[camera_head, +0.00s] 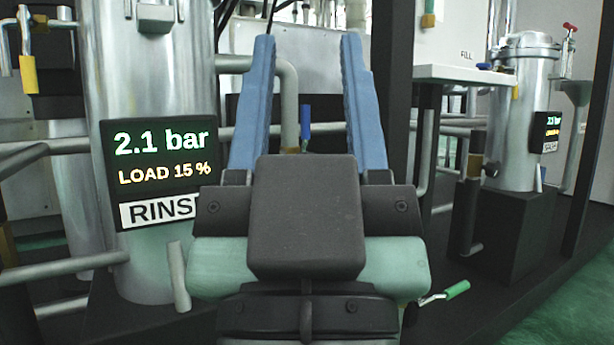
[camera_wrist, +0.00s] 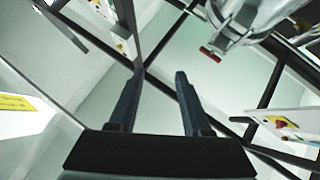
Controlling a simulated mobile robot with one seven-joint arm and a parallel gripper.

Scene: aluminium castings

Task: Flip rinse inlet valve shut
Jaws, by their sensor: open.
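My gripper (camera_head: 307,40) has two blue fingers spread wide, with nothing between them; it also shows open and empty in the wrist view (camera_wrist: 158,74). The steel rinse vessel (camera_head: 150,60) stands to its left, with a display (camera_head: 160,165) reading 2.1 bar, load 15 %, above a partly hidden "RINS" label (camera_head: 158,210). A blue valve handle (camera_head: 305,121) stands upright in the gap between the fingers, farther back. A yellow handle (camera_head: 28,75) hangs at the upper left. A green handle (camera_head: 457,290) sticks out at the lower right. No readable label marks the rinse inlet valve.
A second steel vessel (camera_head: 524,110) with a small display stands at the right, near a red handle (camera_head: 569,30). Dark posts and grey pipes surround my arm. A white shelf (camera_head: 455,74) juts out right. In the wrist view, dark beams cross pale panels beyond the fingers.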

